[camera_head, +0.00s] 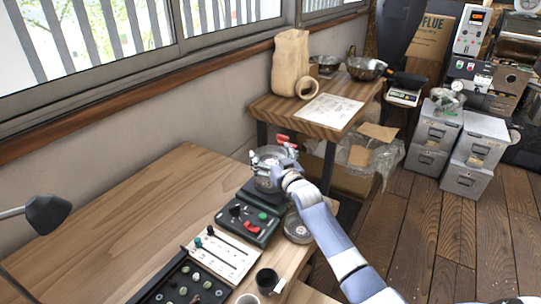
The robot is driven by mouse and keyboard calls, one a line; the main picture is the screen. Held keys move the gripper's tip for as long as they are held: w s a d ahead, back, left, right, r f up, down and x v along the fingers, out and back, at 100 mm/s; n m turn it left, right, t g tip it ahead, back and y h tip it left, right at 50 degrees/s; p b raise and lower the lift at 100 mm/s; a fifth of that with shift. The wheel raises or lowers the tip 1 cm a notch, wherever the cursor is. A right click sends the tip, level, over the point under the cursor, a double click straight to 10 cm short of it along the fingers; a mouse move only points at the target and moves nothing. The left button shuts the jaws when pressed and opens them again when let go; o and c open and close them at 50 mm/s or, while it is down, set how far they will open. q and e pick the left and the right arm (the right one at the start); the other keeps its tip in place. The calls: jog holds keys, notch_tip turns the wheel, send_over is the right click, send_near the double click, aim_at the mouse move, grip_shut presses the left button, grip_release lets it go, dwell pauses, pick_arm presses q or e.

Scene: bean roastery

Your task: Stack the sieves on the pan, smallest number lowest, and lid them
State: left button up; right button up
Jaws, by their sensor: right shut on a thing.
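My right gripper (284,158) reaches in from the lower right and is shut on a round metal piece (264,154), which looks like a sieve. The piece is at the far right end of the wooden table, over or on a dark base (251,194); I cannot tell whether it touches anything below. The gripper and wrist hide part of it. Another round metal piece (298,228), a sieve or the pan, lies flat near the table's right edge, beside my forearm. No numbers are readable, and I cannot pick out the lid. My left gripper is not in view.
A dark box with red and green parts (248,222), a white board with knobs (222,256) and a dark bean tray (184,284) line the table's right side. A black cup (266,279) stands near the front.

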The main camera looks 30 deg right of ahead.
jog(key=shift+f+b, duration=0.35)
jog(key=shift+f, duration=0.2)
jog(key=o, duration=0.8)
jog(key=shift+s+p, duration=0.4)
jog(key=shift+p, duration=0.15)
jog(key=shift+s+a+r+p, duration=0.1)
jog(key=shift+s+r+p, duration=0.15)
jog(key=shift+s+p, duration=0.75)
jog(key=s+p, duration=0.1)
jog(key=s, duration=0.1)
jog(key=s+p, duration=0.2)
jog(key=s, duration=0.1)
jog(key=s+p, duration=0.2)
jog(key=s, duration=0.1)
jog(key=shift+s+a, duration=0.1)
jog(key=shift+a, duration=0.15)
